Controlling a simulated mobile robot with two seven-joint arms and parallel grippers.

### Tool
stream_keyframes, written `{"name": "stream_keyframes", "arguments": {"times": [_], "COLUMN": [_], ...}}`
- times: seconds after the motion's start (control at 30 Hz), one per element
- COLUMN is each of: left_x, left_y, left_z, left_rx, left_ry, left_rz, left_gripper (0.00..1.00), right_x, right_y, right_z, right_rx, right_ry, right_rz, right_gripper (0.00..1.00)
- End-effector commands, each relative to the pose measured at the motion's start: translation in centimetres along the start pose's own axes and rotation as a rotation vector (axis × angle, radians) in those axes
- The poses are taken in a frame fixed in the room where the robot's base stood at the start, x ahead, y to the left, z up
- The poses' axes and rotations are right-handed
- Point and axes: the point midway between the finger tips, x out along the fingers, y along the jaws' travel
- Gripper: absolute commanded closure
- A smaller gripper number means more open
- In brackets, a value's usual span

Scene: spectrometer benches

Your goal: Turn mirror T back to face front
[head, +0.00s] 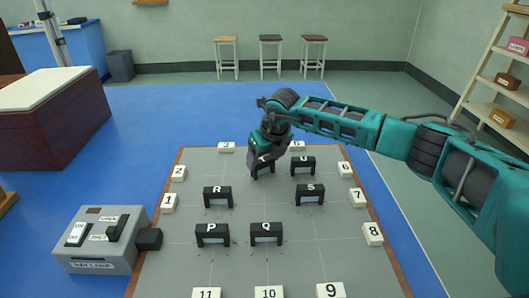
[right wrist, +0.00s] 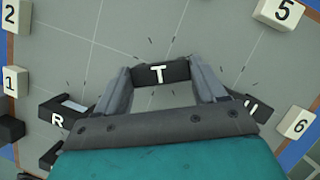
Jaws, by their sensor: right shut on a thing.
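Mirror T (head: 262,171) is a small black frame with a white letter T, standing on the grey board (head: 240,270) in its back row. In the head view the right gripper (head: 265,159) comes down over it and hides much of it. In the right wrist view mirror T (right wrist: 160,73) sits between the two fingers of the right gripper (right wrist: 161,78), which is shut on it. There its top bar is at an angle to mirror R (right wrist: 57,119) and mirror U (right wrist: 249,106). The left gripper is not in view.
Mirror U (head: 303,166) stands close right of T. Mirrors R (head: 217,197), S (head: 309,195), P (head: 212,234) and Q (head: 266,233) stand nearer. White number blocks, such as 6 (head: 345,169), line the edges. A grey switch box (head: 97,240) stands left.

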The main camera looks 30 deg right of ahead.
Motion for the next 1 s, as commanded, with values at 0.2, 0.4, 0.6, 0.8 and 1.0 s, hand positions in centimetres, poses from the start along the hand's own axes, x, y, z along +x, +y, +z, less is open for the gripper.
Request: {"name": "stream_keyframes", "arguments": {"times": [0.2, 0.4, 0.6, 0.8, 1.0], "left_x": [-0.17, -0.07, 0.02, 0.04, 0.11], "left_y": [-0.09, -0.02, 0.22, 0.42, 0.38], "left_z": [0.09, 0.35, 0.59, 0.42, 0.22], "left_rx": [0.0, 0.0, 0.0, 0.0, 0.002], "left_ry": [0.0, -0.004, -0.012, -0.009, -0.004], "left_rz": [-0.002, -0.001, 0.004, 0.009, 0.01], "left_gripper": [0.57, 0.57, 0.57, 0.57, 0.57], "right_x": [-0.02, 0.04, 0.04, 0.0, -0.02], "right_y": [0.22, 0.28, 0.31, 0.29, 0.29], "right_z": [0.06, 0.07, 0.12, 0.14, 0.14], "right_rx": [0.182, 0.325, 0.428, 0.486, 0.506], "right_ry": [-0.001, 0.0, -0.001, -0.001, 0.0], "right_rz": [-0.076, -0.135, -0.176, -0.2, -0.208], "right_gripper": [0.6, 0.6, 0.6, 0.6, 0.6]}}
